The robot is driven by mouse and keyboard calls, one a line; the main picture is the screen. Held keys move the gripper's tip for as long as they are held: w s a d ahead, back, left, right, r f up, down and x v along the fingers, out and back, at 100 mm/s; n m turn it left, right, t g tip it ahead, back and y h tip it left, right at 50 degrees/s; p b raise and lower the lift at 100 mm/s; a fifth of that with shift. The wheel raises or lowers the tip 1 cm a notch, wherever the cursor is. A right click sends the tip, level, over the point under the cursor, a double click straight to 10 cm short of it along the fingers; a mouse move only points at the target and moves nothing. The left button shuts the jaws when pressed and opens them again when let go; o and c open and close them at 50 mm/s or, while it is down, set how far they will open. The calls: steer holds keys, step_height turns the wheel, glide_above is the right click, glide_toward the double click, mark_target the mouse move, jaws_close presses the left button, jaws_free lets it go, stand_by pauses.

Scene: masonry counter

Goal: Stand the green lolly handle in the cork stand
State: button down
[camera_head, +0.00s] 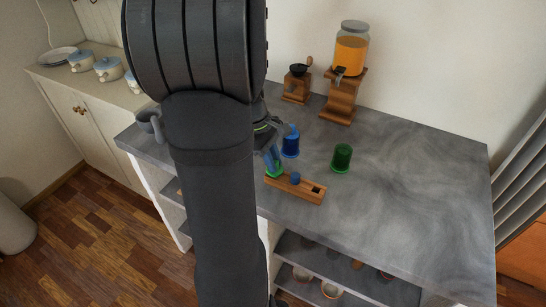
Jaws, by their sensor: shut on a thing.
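The stand (305,194) is a long, narrow brown block lying on the grey counter, just right of my arm. A green piece (275,171), which looks like the green lolly handle, is at the block's left end. I cannot tell whether it is in the block or just above it. My gripper (271,162) is directly over this green piece and shut on it; my arm hides much of the gripper. A small blue piece (295,178) stands at the middle of the block. A dark square opening (316,190) shows at its right end.
A blue cup (290,149) with a blue piece leaning at its top stands behind the block. A green cup (342,158) stands to the right. A grinder (296,87) and an orange-filled dispenser (350,56) stand at the back. The counter's right side (420,190) is clear.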

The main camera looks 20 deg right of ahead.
steer(key=c, duration=1.3)
jaws_free()
steer(key=v, duration=1.7)
steer(key=shift+r, duration=0.15)
steer(key=x, duration=1.7)
steer(key=shift+f, duration=0.25)
steer(key=shift+r, duration=0.1)
